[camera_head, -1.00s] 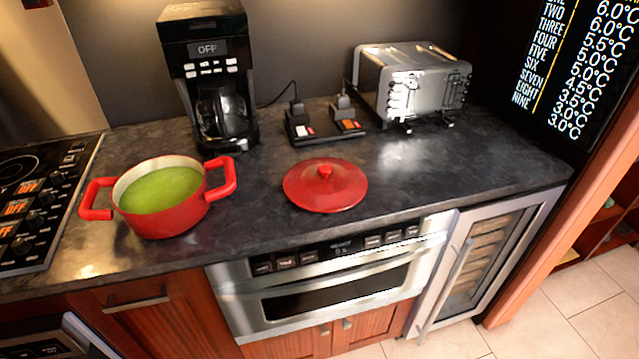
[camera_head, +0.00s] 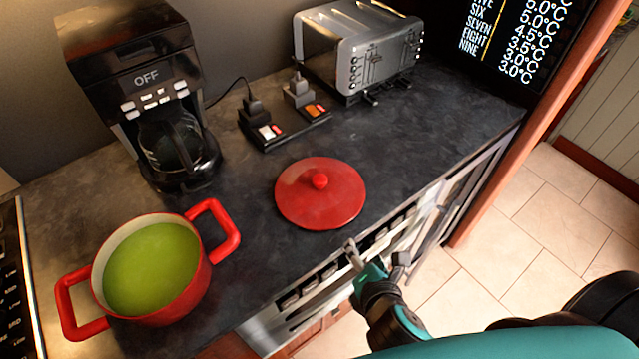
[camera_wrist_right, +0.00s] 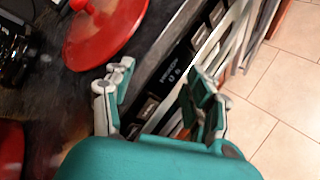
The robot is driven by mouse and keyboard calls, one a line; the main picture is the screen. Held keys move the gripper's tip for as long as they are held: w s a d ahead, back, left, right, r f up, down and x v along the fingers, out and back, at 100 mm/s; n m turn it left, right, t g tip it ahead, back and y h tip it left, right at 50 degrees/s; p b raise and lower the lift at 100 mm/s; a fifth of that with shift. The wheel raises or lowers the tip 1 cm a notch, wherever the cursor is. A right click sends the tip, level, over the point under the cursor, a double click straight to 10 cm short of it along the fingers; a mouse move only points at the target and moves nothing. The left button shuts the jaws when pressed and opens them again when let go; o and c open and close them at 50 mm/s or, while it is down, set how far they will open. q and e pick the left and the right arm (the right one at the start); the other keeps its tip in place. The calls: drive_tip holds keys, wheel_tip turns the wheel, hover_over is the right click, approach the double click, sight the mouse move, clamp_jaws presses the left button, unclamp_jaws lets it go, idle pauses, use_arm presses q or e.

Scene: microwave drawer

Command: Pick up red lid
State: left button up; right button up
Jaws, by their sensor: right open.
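The red lid (camera_head: 331,199) lies flat on the dark countertop with its round red knob on top. It also shows at the upper left of the right wrist view (camera_wrist_right: 103,36), partly cut off by the picture's edge. My right gripper (camera_head: 372,256) is in front of the counter's front edge, below and right of the lid in the head view, apart from it. In the right wrist view its two fingers (camera_wrist_right: 158,88) are spread with nothing between them. My left gripper is not in view.
A red pot (camera_head: 178,294) of green soup stands left of the lid. A coffee maker (camera_head: 145,100), a power strip (camera_head: 284,127) and a toaster (camera_head: 358,52) stand behind. Bare countertop (camera_head: 420,130) lies right of the lid. The built-in drawer appliance (camera_head: 322,287) is below the edge.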

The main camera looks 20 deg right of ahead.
drive_tip(key=a+r+n+t+y, duration=0.1)
drive_tip(key=a+r+n+t, duration=0.3)
drive_tip(key=r+n, duration=0.65)
drive_tip(key=p, duration=0.3)
approach(321, 182)
drive_tip(key=w, duration=0.2)
drive_tip(key=shift+w+d+f+n, duration=0.3)
drive_tip(key=shift+w+f+n, duration=0.05)
drive_tip(key=shift+w, duration=0.05)
drive_tip(key=shift+w+f, duration=0.2)
drive_tip(key=shift+w, duration=0.6)
drive_tip(key=p+x, duration=0.1)
drive_tip(key=x, duration=0.2)
drive_tip(key=shift+w+f, duration=0.1)
drive_tip(key=shift+w, duration=0.2)
drive_tip(key=shift+w+f, duration=0.25)
drive_tip(key=shift+w, duration=0.25)
drive_tip(key=shift+s, duration=0.1)
drive_tip(key=shift+c, duration=0.9)
clamp_jaws()
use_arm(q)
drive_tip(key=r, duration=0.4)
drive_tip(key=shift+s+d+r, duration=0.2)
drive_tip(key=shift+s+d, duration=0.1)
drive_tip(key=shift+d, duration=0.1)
